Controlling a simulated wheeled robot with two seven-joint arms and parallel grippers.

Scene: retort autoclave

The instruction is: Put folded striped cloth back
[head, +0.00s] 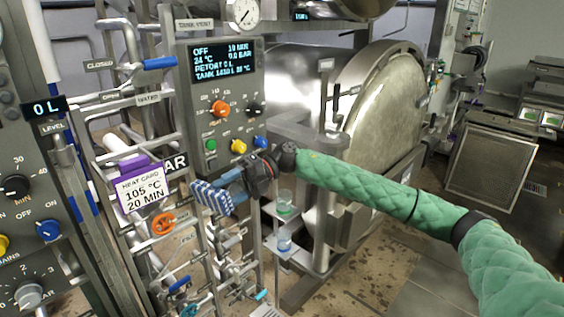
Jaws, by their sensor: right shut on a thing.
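The folded striped cloth (213,197) is blue and white. It is at the tips of my right gripper (232,185), which is shut on it. The cloth is in mid-picture, in front of the pipe rack and just below the control panel. It is right of the heat card; I cannot tell whether it touches anything behind it. My right arm comes in from the right in a green quilted sleeve. My left gripper is not in the picture.
A control panel (219,88) with knobs stands above the cloth. A white heat card (141,190) and an orange valve wheel (163,224) are to the left. The round steel autoclave door (384,105) is behind my arm.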

